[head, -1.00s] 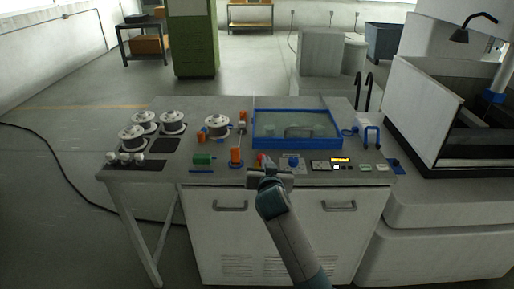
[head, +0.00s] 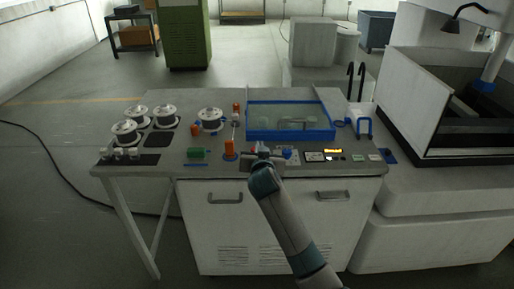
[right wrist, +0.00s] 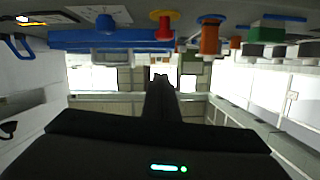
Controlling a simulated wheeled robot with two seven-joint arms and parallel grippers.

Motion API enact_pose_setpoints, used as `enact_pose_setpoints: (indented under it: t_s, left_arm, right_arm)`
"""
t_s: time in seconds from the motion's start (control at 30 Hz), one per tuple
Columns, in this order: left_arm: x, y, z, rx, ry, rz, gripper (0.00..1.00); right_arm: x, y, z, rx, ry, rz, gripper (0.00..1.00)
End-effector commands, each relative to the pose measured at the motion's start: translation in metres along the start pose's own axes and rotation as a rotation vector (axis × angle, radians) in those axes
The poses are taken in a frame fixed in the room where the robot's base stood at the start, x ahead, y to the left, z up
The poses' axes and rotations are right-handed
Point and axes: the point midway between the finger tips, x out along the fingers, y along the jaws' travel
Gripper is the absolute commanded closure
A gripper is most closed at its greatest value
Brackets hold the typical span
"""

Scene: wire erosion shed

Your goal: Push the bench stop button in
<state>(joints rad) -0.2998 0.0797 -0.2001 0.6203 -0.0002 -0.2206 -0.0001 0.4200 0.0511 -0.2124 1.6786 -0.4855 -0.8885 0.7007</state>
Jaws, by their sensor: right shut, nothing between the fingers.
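The bench stop button (right wrist: 165,27) is a red mushroom knob on a yellow base. In the right wrist view, which is upside down, it hangs from the bench top at upper middle. In the head view my gripper seems to hide it. My right gripper (right wrist: 160,78) is shut and empty, its dark fingers apart from the button in the wrist view. In the head view the right gripper (head: 262,156) is over the bench's front edge, in line with the button row. I cannot tell its exact gap to the button. My left gripper is not in view.
A blue knob (head: 288,153) is right of the gripper. An orange post (head: 230,150) and a green block (head: 196,153) are left of it. A blue-rimmed tray (head: 249,133) lies behind. Wire spools (head: 130,132) stand at the left.

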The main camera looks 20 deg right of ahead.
Motion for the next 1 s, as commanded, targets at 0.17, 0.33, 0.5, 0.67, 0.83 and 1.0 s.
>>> enact_pose_setpoints:
  t_s: [0.17,0.33,0.5,0.67,0.83,1.0]
  left_arm:
    - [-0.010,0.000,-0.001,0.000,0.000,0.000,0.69]
    - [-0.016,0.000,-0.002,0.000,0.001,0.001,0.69]
    - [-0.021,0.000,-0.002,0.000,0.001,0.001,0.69]
    - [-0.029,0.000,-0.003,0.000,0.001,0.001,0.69]
    - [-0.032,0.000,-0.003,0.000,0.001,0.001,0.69]
    - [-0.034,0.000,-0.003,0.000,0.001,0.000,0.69]
  right_arm:
    - [0.024,0.001,-0.003,-0.004,0.000,0.002,1.00]
    - [0.045,0.000,-0.002,-0.002,-0.001,0.002,1.00]
    - [0.065,0.000,-0.002,-0.004,-0.001,0.001,1.00]
    - [0.075,0.000,0.013,-0.004,-0.004,0.001,1.00]
    - [0.080,0.001,0.031,-0.001,-0.002,0.002,1.00]
    - [0.081,0.000,0.038,-0.001,-0.001,0.000,1.00]
